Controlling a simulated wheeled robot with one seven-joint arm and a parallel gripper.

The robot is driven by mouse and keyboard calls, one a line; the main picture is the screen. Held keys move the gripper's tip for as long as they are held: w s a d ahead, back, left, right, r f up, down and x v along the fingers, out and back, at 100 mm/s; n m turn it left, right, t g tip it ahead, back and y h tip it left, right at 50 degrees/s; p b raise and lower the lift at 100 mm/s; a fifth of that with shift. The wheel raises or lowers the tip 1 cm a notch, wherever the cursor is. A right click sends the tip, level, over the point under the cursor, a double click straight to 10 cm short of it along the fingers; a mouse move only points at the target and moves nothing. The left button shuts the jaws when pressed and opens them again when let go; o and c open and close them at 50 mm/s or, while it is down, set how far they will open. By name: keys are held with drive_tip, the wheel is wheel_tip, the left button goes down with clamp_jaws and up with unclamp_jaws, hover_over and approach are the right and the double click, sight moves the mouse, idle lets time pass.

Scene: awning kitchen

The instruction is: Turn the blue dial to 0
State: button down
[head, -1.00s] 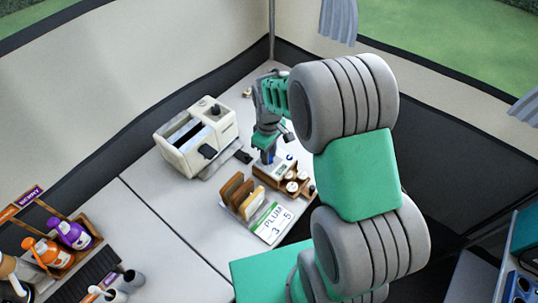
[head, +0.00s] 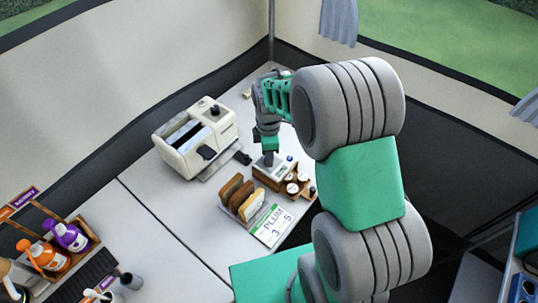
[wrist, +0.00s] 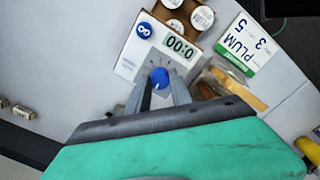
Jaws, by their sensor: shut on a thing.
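The blue dial (wrist: 160,77) sits on a white timer panel (wrist: 128,68) in the wrist view. The fingers of my gripper (wrist: 160,86) stand on either side of the dial and are shut on it. The panel has tick marks around the dial, a display (wrist: 180,46) that seems to read 00:0, and a blue round button (wrist: 144,30). The pointer's exact setting is too small to tell. In the head view my gripper (head: 268,156) reaches down onto the timer panel (head: 282,168) and hides the dial.
Toast slices in a rack (head: 236,197) and a PLUM 3-5 card (head: 272,224) are in front. Round-lidded jars (head: 297,182) sit beside the panel. A bottle rack (head: 66,240) is at the lower left.

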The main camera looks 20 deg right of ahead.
drive_tip(key=shift+w+r, duration=0.1)
idle(0.4)
drive_tip(key=c, duration=1.1)
unclamp_jaws()
drive_tip(key=shift+c, duration=0.2)
wheel_tip(320, 180, up, 8)
drive_tip(key=shift+f+b, duration=0.15)
drive_tip(key=shift+b, duration=0.3)
